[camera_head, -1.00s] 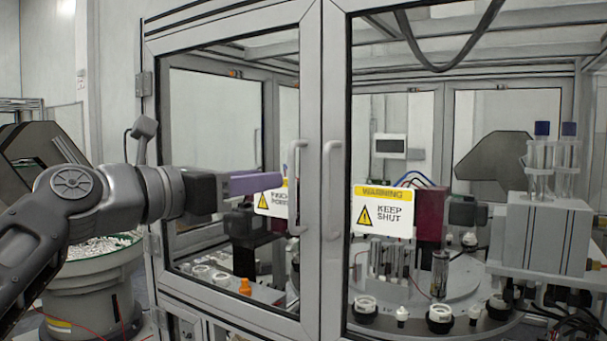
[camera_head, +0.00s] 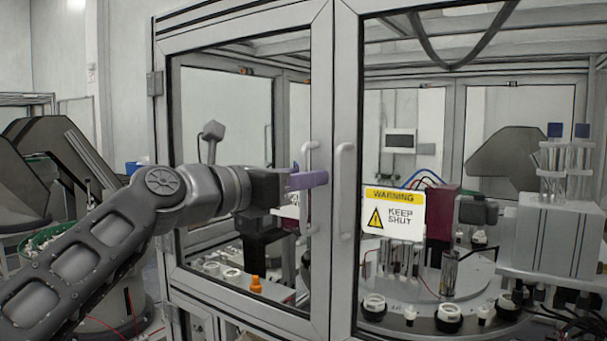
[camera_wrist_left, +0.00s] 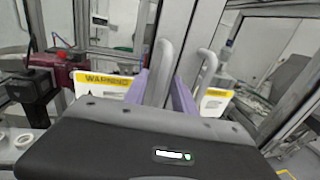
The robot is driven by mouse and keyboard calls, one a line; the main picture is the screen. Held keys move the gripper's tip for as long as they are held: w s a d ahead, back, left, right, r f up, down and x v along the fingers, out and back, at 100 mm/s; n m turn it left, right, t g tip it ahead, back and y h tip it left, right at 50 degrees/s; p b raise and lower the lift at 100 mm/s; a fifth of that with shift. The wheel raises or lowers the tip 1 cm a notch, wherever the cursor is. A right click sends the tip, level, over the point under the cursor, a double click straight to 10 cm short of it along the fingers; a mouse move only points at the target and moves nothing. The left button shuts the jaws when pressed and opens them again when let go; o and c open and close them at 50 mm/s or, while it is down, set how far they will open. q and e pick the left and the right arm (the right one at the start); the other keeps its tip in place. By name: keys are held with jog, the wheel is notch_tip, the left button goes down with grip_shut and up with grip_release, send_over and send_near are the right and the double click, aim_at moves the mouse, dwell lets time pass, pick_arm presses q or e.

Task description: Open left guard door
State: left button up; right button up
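The left guard door (camera_head: 320,95) is a grey frame with a clear pane and appears shut against the right door (camera_head: 347,100). Its upright grey handle (camera_head: 310,150) is partly covered by my left gripper (camera_head: 303,180). In the left wrist view, the gripper's two purple fingers (camera_wrist_left: 161,92) stand apart, with a handle bar (camera_wrist_left: 158,72) between them; I cannot tell whether either finger touches it. A second bar (camera_wrist_left: 207,68) stands to the right of the fingers. My right gripper is out of view.
The right door's handle (camera_head: 344,190) stands close by, beside a yellow and white warning sign (camera_head: 394,211). Behind the panes are a round table with white caps (camera_head: 374,303) and a dark red block (camera_head: 441,215). A bowl feeder stands at left.

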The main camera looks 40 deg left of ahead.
pick_arm(q)
grip_shut()
dwell(1.4)
